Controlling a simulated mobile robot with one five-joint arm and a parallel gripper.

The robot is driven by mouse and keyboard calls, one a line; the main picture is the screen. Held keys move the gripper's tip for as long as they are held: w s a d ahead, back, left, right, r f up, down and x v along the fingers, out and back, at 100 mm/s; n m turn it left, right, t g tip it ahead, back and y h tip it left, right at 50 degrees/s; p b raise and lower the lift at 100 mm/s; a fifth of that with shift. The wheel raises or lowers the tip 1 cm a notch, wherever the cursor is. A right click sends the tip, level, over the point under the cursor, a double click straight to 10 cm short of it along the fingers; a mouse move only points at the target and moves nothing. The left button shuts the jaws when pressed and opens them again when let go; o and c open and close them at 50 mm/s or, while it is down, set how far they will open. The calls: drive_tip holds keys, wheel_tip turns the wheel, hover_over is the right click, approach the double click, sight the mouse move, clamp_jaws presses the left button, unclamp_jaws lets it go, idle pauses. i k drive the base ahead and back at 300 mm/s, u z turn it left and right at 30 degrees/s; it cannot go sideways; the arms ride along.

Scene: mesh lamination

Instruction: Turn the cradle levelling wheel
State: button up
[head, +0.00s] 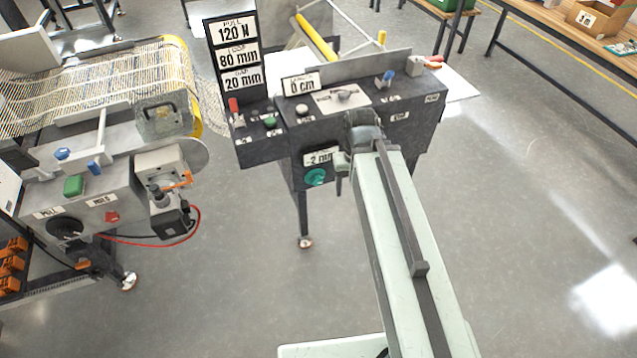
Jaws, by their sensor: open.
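A small teal wheel (315,177) sits on the front of the dark machine cabinet, just under a label reading 2 mm (318,157). It looks like the cradle levelling wheel, but no label naming it can be read. My gripper (342,172) is just right of the wheel, in front of the cabinet, with a small gap between them in the picture. It is open and nothing shows between its fingers. My wrist and arm hide part of the cabinet's right front, and the gap in depth to the wheel cannot be told.
The cabinet top (345,98) carries several knobs and levers. A sign (236,55) reads PULL 120 N, 80 mm and 20 mm. On the left stands another machine (105,170) with a mesh web (85,85) and a red cable. Open grey floor (510,200) lies to the right.

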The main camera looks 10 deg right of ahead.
sight(316, 177)
drive_tip(key=u, duration=0.4)
drive_tip(key=k, duration=1.15)
drive_tip(key=u, duration=0.65)
drive_tip(key=i, duration=1.2)
drive_tip(key=u, duration=0.65)
